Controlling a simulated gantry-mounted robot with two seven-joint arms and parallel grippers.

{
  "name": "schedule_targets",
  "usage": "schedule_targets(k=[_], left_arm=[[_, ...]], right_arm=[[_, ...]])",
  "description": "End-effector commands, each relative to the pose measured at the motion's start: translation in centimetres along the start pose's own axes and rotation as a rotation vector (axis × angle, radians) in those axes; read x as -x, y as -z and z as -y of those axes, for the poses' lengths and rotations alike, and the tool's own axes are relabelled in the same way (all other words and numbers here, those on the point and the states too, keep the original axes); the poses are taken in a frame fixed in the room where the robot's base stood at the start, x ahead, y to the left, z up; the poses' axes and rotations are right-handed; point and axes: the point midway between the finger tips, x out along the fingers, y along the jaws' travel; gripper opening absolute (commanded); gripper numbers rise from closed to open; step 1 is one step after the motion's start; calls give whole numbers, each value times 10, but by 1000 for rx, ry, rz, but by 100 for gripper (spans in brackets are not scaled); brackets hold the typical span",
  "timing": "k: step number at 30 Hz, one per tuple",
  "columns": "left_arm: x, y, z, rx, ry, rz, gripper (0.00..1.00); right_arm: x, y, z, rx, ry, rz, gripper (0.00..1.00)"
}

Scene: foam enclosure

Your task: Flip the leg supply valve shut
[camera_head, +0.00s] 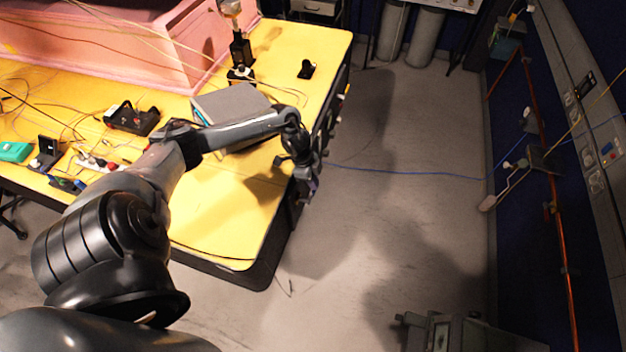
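My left arm reaches in from the lower left across the yellow table (215,235). My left gripper (305,188) hangs at the table's right edge and points down along its dark side. The fingers are small and dark here, and I cannot tell whether they are open or shut. I cannot clearly make out the leg supply valve; the gripper covers part of the table side. Small fittings (338,103) show on that side, farther back than the gripper. My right gripper is not in view.
A grey box (232,103) stands on the table behind my forearm. A pink foam enclosure (120,40) is at the back left. A blue cable (420,173) runs from near the gripper to the right wall. Grey floor (400,130) is open right of the table.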

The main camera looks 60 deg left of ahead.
Motion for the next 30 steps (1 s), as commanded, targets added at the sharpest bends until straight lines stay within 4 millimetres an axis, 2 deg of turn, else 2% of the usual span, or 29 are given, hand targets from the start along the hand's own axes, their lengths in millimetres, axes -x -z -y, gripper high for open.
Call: schedule_targets(k=[9,14,24,30], left_arm=[[-1,0,0,1,1,-1,0],[5,1,1,2,1,-1,0],[49,8,8,7,6,-1,0],[86,6,14,5,8,1,0]], right_arm=[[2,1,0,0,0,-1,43],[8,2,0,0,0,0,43],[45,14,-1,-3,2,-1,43],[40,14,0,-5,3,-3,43]])
